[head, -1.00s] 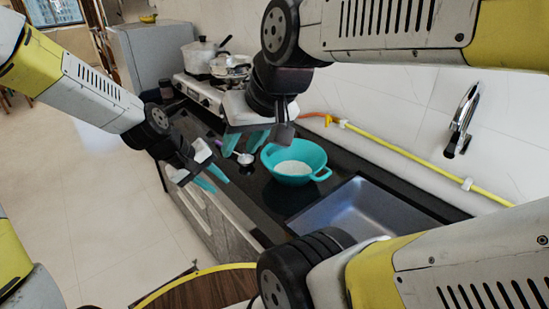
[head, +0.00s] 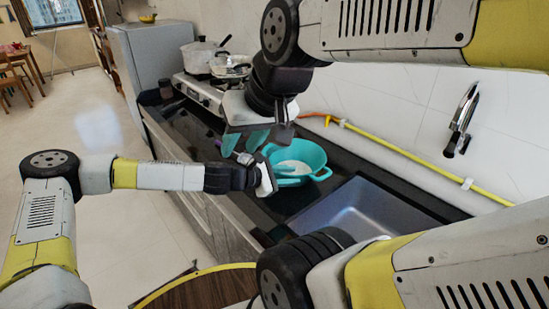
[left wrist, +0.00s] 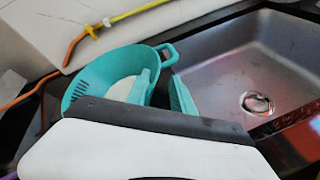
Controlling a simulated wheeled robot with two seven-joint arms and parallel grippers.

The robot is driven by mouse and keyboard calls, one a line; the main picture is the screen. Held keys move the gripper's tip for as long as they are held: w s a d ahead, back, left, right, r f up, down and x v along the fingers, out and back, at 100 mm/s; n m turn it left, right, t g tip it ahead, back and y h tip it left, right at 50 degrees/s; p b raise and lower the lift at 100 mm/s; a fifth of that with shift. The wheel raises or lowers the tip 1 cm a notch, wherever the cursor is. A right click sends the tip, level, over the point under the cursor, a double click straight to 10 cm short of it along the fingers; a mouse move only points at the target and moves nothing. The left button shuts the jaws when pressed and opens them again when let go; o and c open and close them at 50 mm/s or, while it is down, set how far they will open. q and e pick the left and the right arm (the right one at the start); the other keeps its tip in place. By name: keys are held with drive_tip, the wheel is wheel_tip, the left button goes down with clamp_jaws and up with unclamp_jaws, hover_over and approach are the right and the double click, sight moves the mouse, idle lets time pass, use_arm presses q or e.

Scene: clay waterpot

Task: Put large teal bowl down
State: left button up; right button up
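The large teal bowl (head: 313,157) stands on the dark counter left of the sink. It has a loop handle at its right side and something pale at its bottom. In the left wrist view the bowl (left wrist: 98,68) shows behind my gripper. My left gripper (head: 289,176) is at the bowl's near side. In the left wrist view its teal fingers (left wrist: 160,92) stand apart, one over the bowl's inside and one outside its wall. Whether they touch the wall I cannot tell. My right gripper (head: 244,142) is open and empty, left of the bowl.
A steel sink (head: 365,212) lies right of the bowl. A ladle with a purple handle (head: 218,143) is beneath my right gripper. A stove (head: 203,92) with pots is at the back left. A yellow pipe (head: 400,155) runs along the wall.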

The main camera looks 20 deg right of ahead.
use_arm(q)
drive_tip(key=shift+n, duration=0.5)
drive_tip(key=x, duration=0.5)
drive_tip(key=w+x, duration=0.1)
drive_tip(key=x, duration=0.2)
drive_tip(key=shift+w+d, duration=0.1)
clamp_jaws()
idle(0.9)
